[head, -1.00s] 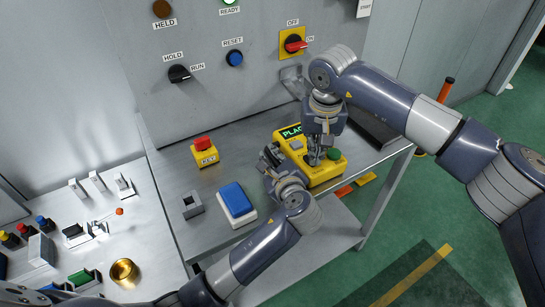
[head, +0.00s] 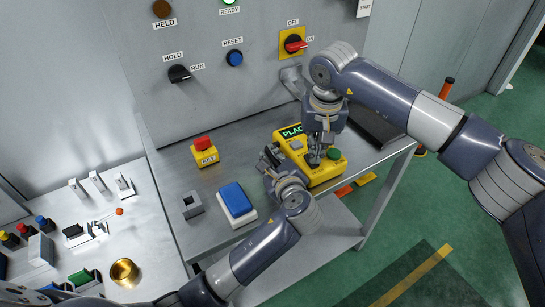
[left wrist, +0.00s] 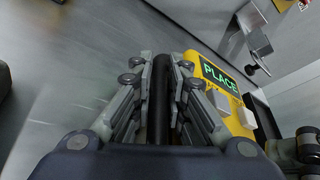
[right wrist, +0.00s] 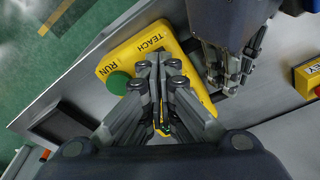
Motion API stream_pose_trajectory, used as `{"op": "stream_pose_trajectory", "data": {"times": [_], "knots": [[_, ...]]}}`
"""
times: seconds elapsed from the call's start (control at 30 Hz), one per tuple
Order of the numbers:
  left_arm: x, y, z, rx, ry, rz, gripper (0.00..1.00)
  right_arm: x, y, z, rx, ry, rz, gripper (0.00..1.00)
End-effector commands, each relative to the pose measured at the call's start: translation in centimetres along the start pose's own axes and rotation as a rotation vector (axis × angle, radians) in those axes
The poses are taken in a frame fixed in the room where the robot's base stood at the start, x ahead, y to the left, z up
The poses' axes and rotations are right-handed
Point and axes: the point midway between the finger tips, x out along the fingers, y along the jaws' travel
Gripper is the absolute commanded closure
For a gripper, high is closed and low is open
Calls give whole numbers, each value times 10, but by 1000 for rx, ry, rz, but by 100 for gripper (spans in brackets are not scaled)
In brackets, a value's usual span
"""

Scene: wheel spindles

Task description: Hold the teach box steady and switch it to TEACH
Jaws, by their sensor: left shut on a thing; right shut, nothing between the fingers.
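The yellow teach box (head: 325,172) lies on the metal table with a lit display reading PLACE (left wrist: 220,78) and a green button (head: 334,153). Its TEACH and RUN labels (right wrist: 153,42) show in the right wrist view. My left gripper (head: 268,158) is at the box's left side, shut on a dark upright bar (left wrist: 160,95) that looks like the box's grip. My right gripper (head: 315,158) is over the box, shut and empty, its fingertips (right wrist: 160,62) close by the TEACH and RUN labels. The switch itself is hidden behind the fingers.
A yellow box with a red button (head: 203,151), a blue-topped block (head: 236,202) and a small grey holder (head: 192,205) stand left on the table. The panel behind carries a red rotary switch (head: 294,43) and a blue button (head: 235,58). The table's right edge is near.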

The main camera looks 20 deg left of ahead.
Motion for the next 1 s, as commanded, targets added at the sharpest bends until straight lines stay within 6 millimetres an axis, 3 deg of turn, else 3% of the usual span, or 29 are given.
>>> {"op": "stream_pose_trajectory", "data": {"times": [0.6, 1.0], "knots": [[0, 1, -1, 1, 3, 1, 100, -49, 0, -8, -1, 1, 1, 100], [0, 1, -1, 1, 3, 1, 100, -54, 0, -8, -1, -1, 0, 100]]}}
